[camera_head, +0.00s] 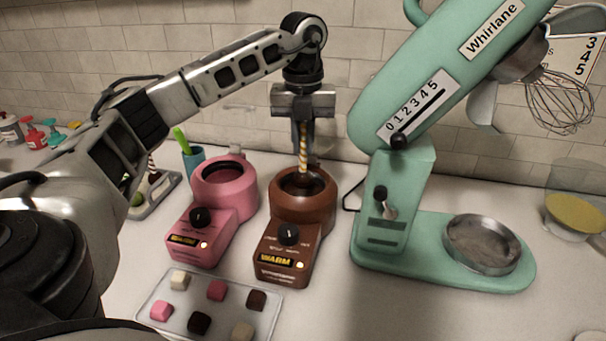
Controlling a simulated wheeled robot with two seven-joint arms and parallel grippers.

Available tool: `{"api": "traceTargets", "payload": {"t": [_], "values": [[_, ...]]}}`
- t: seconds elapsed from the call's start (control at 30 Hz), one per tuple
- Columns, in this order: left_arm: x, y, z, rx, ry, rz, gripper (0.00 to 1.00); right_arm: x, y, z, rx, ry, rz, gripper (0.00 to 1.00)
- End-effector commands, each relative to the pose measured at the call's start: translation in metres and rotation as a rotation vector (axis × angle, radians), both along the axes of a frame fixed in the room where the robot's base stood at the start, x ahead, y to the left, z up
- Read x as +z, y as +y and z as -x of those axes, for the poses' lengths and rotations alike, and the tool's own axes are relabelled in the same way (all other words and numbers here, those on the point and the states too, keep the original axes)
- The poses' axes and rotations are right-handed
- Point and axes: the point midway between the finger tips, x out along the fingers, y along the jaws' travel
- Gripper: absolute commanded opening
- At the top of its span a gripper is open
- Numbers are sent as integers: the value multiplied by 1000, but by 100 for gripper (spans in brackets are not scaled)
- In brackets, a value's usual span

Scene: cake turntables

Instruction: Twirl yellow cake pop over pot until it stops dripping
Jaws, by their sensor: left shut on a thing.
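My left gripper (303,146) points straight down above the brown melting pot (276,228). It is shut on the upright, yellow-striped stick of a cake pop (303,163). The lower end of the cake pop is at the pot's opening and looks dark against the chocolate. I cannot tell whether it touches the chocolate or hangs just above it, or whether it drips. The brown pot has a WARM label and a lit lamp. My right gripper is not in view.
A pink melting pot (213,210) stands just left of the brown one. A tray (230,313) of small coloured cubes lies in front. A large green mixer (402,205) stands close on the right. A teal cup (193,160) and a grey tray with cake pops are behind at left.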

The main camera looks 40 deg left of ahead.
Motion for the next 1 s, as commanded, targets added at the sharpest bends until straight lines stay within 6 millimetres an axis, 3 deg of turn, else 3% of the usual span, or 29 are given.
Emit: {"api": "traceTargets", "payload": {"t": [0.17,0.73,1.0], "values": [[2,0,0,2,-1,1,0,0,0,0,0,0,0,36],[46,0,0,3,-1,1,0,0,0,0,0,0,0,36],[51,0,0,3,-1,1,0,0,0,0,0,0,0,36]]}}
